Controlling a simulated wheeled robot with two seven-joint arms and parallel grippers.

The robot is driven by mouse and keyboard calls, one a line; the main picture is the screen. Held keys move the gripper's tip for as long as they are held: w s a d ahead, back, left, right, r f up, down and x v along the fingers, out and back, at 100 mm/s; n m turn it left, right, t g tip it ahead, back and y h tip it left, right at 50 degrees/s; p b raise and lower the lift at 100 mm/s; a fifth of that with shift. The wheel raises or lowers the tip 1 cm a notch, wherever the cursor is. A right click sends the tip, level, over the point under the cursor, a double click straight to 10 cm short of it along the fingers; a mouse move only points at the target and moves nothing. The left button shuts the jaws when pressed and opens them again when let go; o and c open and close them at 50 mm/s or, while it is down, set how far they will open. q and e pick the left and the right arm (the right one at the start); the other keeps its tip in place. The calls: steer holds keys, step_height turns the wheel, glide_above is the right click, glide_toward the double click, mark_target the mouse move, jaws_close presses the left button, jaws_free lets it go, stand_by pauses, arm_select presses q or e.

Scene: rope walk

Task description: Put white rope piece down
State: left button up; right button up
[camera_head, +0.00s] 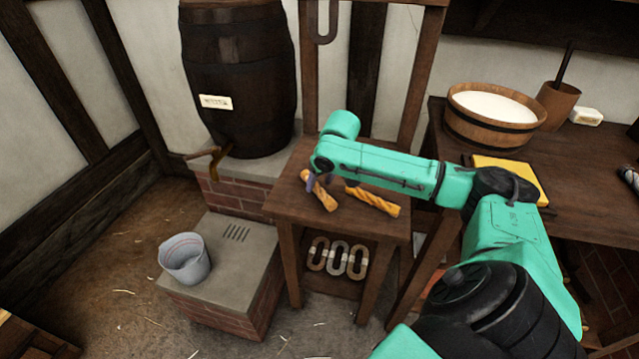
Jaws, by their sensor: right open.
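My right gripper (311,181) is open, at the end of my teal arm over the small wooden table (285,200). It is at the upper end of a yellow-orange twisted rope piece (324,197); I cannot tell whether they touch. A second yellow-orange rope piece (373,201) lies on the same table to the right. No white rope piece shows in the gripper. A whitish twisted thing (630,177), perhaps rope, is at the right edge of the picture, partly cut off. My left gripper is not in view.
A dark barrel (238,75) with a tap stands behind left. A grey bucket (185,258) sits on a low stone-topped brick block. Oval rings (338,258) sit on the small table's lower shelf. The right bench holds a wooden tub (492,125) and a yellow block (507,172).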

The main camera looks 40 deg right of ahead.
steer(key=v, duration=1.1)
steer(key=shift+p, duration=0.4)
steer(key=shift+a, duration=0.1)
